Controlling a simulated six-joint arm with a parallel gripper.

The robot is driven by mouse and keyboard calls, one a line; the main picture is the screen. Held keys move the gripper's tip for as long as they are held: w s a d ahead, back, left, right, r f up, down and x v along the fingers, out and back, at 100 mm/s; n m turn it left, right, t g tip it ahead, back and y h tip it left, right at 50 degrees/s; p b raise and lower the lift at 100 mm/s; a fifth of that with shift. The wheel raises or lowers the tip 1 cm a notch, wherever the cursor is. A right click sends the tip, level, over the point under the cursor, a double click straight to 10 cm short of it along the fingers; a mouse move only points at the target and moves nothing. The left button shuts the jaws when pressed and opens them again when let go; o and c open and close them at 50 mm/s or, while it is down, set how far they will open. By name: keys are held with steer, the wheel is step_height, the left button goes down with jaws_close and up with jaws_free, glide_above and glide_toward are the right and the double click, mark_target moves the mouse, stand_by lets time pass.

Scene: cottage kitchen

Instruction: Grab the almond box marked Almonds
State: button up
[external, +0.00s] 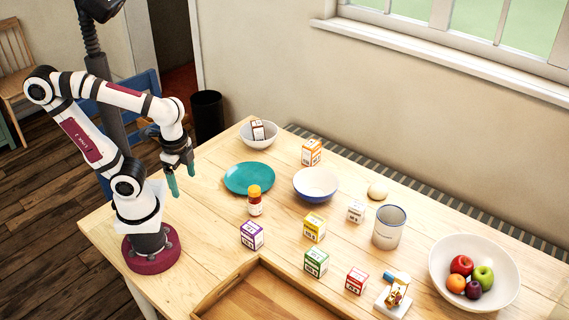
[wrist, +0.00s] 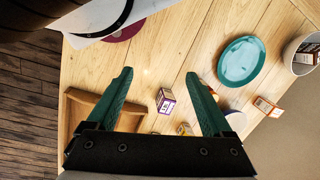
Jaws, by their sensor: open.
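Several small printed boxes stand on the table: purple (external: 251,235), yellow (external: 314,227), green (external: 316,263), red (external: 356,281), orange (external: 312,152) and a pale one (external: 356,211). A brown box (external: 258,131) sits in a white bowl at the back. The lettering is too small to read, so I cannot tell which one is marked Almonds. My gripper (external: 181,182) is open and empty above the table's left part, left of all the boxes. In the wrist view, the purple box (wrist: 165,101) shows between the teal fingers, some way beyond them.
A teal plate (external: 249,178), a blue-white bowl (external: 316,185) and a capped bottle (external: 255,202) stand mid-table. A wooden tray (external: 262,290) lies at the front. A mug (external: 389,228), a figurine (external: 397,293) and a fruit bowl (external: 444,250) stand right. Table near my base is clear.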

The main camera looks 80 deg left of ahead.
stand_by(0.3)
steer(key=w+a+t+y, duration=0.1)
steer(key=w+a+t, duration=0.25)
steer(key=w, duration=0.85)
steer(key=w+a+t+y, duration=0.1)
steer(key=w+a+t, duration=0.3)
steer(key=w, duration=0.9)
steer(key=w+a+f+m+t+h, duration=0.1)
steer(key=w+f+t+h, duration=0.1)
steer(key=w, duration=0.5)
steer(key=d+f+h, duration=0.2)
steer(key=f+h, duration=0.1)
steer(key=w+d+f+m+h, duration=0.1)
steer(key=d+f+h, duration=0.2)
steer(key=h, duration=0.1)
steer(key=w+d+f+m+h, duration=0.1)
steer(key=d+f+h, duration=0.1)
steer(key=f+h, duration=0.1)
steer(key=shift+d+f+g, duration=0.2)
steer(key=shift+d+g, duration=0.15)
steer(key=shift+d, duration=0.05)
glide_toward(322, 229)
steer(key=x, duration=0.5)
steer(key=shift+a+f, duration=0.15)
steer(key=shift+f, duration=0.1)
steer(key=x, duration=0.5)
steer(key=shift+r, duration=0.1)
jaws_close()
